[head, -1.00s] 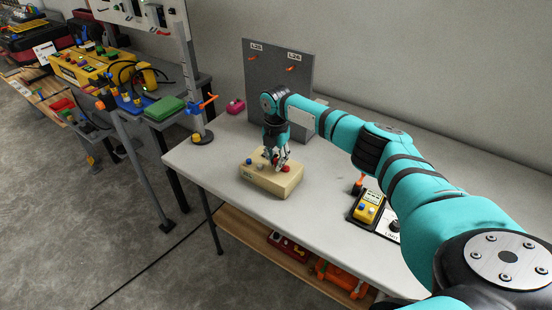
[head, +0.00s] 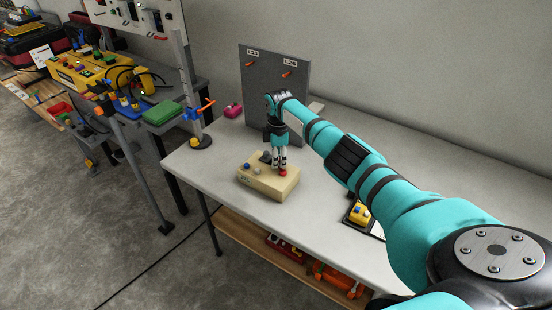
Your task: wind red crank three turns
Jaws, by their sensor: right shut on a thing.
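A beige box (head: 262,187) with small knobs on top sits near the left end of the white table. The red crank (head: 283,173) is at the right side of the box's top, partly hidden by the fingers. My right gripper (head: 280,169) points straight down over it, with its fingers close together and shut on the red crank. A blue knob (head: 247,166) and a grey one (head: 257,170) stand to the left on the same box, apart from the gripper. My left gripper is not in view.
A grey upright panel (head: 262,95) with orange hooks stands behind the box. A yellow device (head: 358,213) lies to the right, partly under my arm. A pink object (head: 233,110) and a post with a blue clamp (head: 194,112) are at the left. The tabletop between is clear.

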